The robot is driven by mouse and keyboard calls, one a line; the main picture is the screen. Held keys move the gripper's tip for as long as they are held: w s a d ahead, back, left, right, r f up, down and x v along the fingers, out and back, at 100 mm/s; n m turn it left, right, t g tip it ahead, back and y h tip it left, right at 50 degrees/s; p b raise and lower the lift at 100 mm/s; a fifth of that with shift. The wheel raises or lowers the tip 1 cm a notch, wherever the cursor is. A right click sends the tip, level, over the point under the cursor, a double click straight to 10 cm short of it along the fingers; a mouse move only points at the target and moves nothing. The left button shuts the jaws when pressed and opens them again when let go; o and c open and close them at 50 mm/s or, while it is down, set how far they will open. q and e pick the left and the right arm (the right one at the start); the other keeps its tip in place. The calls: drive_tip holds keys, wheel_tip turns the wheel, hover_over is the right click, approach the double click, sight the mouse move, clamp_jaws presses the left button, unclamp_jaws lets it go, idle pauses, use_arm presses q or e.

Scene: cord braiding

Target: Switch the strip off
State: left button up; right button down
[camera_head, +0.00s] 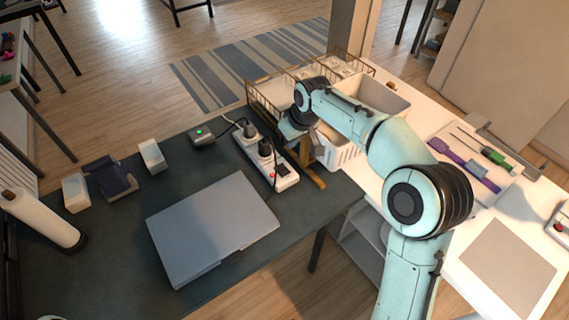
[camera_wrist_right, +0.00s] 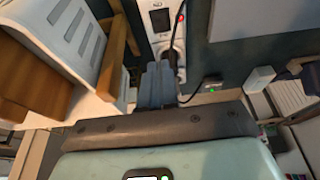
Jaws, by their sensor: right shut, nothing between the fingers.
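The white power strip (camera_head: 287,182) lies near the right edge of the dark desk, with black plugs (camera_head: 265,148) in it and a small red light near its front end. In the right wrist view the strip (camera_wrist_right: 161,4) shows a dark switch (camera_wrist_right: 160,19) and the red light (camera_wrist_right: 181,18). My right gripper (camera_head: 288,130) is shut and empty, over the far end of the strip. In the wrist view its closed fingers (camera_wrist_right: 158,70) point toward the strip; I cannot tell whether they touch it. My left gripper is out of view.
A closed grey laptop (camera_head: 212,228) lies left of the strip. A small black box with a green light (camera_head: 202,134) sits behind it. A wire rack (camera_head: 268,88) and white bins (camera_head: 345,152) stand close to the right gripper.

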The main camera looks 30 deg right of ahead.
drive_tip(key=shift+w, duration=0.15)
approach(281, 165)
drive_tip(key=x, duration=0.5)
drive_tip(key=shift+f, duration=0.1)
drive_tip(key=shift+w+f, duration=0.15)
drive_tip(key=shift+f, duration=0.5)
drive_tip(key=shift+f, duration=0.1)
